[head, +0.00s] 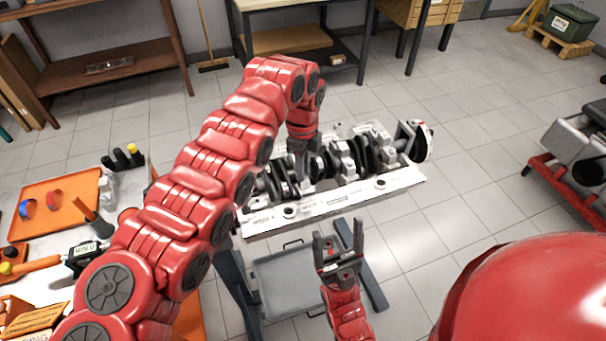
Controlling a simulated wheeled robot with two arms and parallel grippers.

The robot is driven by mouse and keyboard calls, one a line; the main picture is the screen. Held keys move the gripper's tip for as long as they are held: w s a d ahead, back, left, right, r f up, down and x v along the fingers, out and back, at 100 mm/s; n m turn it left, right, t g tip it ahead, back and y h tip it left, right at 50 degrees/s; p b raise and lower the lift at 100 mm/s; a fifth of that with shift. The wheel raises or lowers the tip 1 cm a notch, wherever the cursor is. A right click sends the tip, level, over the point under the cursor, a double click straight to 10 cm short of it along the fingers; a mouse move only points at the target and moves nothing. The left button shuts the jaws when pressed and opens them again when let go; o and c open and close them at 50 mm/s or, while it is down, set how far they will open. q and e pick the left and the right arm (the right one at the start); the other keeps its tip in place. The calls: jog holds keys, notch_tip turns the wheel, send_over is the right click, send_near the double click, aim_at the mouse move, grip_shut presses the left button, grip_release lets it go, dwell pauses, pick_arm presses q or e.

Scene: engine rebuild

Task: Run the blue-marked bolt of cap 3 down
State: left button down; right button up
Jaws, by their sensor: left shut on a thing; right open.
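The engine block (345,199) lies with its crankshaft (363,154) and bearing caps facing up. The blue-marked bolt and the number of the cap there cannot be told at this size, partly because my gripper and arm cover the spot. My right gripper (337,243) is open and empty, in front of the block and apart from it, fingers pointing up in the picture.
A grey tray (276,277) sits low in front of the block. At left, a bench carries an orange tray (35,215) with a blue and a red ring, a tool with a display (86,252) and black-handled items (126,157).

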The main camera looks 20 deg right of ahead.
pick_arm(q)
jog(key=m+b, duration=0.1)
jog(key=m, duration=0.2)
jog(key=shift+w+r, duration=0.1)
jog(key=shift+r, duration=0.05)
jog(key=m, duration=0.3)
jog(key=shift+m, duration=0.3)
jog(key=m, duration=0.4)
jog(key=shift+r, duration=0.1)
jog(key=shift+m, duration=2.1)
jog(key=c, duration=0.8)
grip_release()
